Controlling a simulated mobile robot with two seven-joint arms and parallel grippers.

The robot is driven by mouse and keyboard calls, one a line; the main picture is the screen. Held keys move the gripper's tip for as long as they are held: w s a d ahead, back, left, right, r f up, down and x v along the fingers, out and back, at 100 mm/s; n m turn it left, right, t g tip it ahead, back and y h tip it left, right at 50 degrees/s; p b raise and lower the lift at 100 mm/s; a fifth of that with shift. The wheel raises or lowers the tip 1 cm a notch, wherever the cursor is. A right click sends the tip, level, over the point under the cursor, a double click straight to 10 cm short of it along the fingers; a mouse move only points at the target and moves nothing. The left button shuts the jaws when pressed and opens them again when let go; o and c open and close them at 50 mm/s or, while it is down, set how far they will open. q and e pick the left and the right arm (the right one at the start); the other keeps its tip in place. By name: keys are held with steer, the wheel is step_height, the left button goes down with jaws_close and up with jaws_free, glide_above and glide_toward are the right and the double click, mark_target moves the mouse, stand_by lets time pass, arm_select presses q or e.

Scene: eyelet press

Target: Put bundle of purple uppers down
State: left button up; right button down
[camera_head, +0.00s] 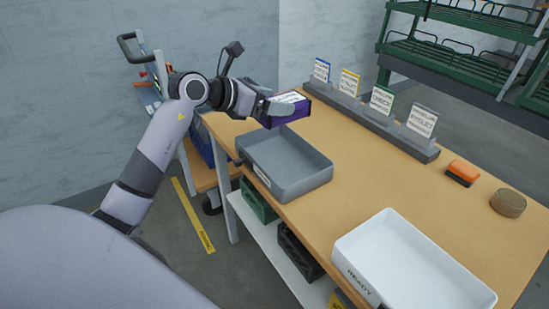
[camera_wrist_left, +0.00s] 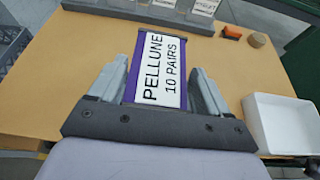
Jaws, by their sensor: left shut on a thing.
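The bundle of purple uppers (camera_head: 287,110) is a purple block with a white label on top. In the left wrist view the bundle (camera_wrist_left: 163,62) reads "PELLUNE 10 PAIRS". My left gripper (camera_head: 272,107) is shut on it and holds it over the table's far left part, behind the grey tray. The left wrist view shows the gripper's two fingers (camera_wrist_left: 163,90) on either side of the bundle. The grey tray (camera_head: 315,178) is empty in the head view. My right gripper is not in view.
A white tray (camera_head: 367,258) marked "READY" stands empty at the front right of the wooden table (camera_head: 370,180). A rack of coloured cards (camera_head: 400,142) lines the back edge. An orange-topped block (camera_head: 463,172) and a round brown item (camera_head: 508,203) stand at the right.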

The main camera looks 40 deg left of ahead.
arm_select(q)
step_height(320, 180, down, 10)
steer(key=shift+f+b, duration=0.1)
steer(key=shift+b, duration=0.4)
step_height(320, 180, down, 3)
steer(key=shift+f+b, duration=0.2)
steer(key=shift+b, duration=0.1)
steer(key=shift+f, duration=0.4)
steer(key=shift+f, duration=0.2)
steer(key=o, duration=1.2)
steer(key=shift+o, duration=0.2)
steer(key=shift+r, duration=0.1)
